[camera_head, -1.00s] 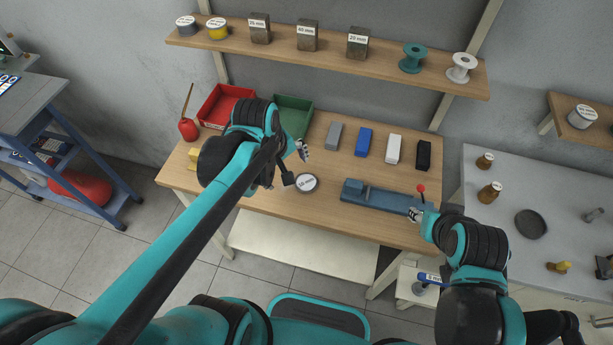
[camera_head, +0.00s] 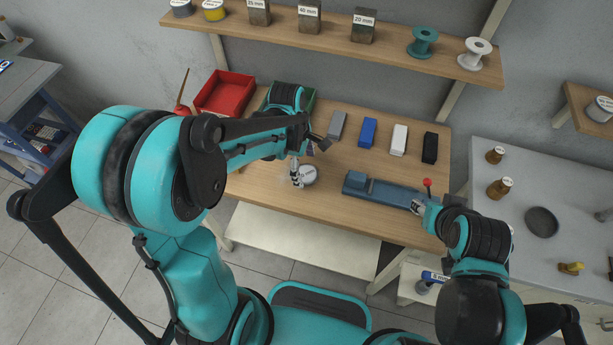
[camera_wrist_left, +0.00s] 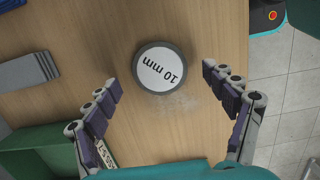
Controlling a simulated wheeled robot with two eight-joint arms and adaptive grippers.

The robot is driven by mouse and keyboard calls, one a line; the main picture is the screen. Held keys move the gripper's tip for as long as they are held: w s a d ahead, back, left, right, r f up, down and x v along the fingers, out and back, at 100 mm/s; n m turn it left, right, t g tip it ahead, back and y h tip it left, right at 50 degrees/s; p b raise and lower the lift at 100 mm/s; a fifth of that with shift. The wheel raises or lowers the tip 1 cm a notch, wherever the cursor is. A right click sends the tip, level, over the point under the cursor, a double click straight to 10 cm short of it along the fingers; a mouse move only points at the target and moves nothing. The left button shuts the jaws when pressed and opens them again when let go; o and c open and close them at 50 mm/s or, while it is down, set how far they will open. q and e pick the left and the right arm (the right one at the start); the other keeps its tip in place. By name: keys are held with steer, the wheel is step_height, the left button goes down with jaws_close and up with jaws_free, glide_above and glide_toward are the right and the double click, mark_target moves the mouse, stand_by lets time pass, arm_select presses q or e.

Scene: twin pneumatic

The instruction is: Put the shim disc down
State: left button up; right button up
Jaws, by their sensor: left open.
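The shim disc (camera_head: 309,174), a round grey disc with a white "10 mm" face, lies flat on the wooden workbench (camera_head: 262,208). In the left wrist view the disc (camera_wrist_left: 161,70) sits between the spread fingertips with a gap on both sides. My left gripper (camera_head: 297,174) is open and empty over the bench at the disc; it also shows in the left wrist view (camera_wrist_left: 158,82). Its height above the wood is hard to tell. My right gripper (camera_head: 420,207) is at the right end of the blue fixture (camera_head: 380,192), near a red-knobbed lever; its jaws are too small to read.
A red bin (camera_head: 225,93) and a green bin (camera_wrist_left: 45,150) stand at the bench's back left. Grey (camera_head: 337,125), blue (camera_head: 367,132), white (camera_head: 399,139) and black (camera_head: 430,147) blocks line the back. A shelf (camera_head: 340,47) hangs above. Bare wood surrounds the disc.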

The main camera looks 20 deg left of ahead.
arm_select(q)
steer(key=shift+d+f, duration=0.1)
steer(key=shift+f, duration=0.65)
steer(key=shift+r, duration=0.15)
steer(key=c, duration=1.4)
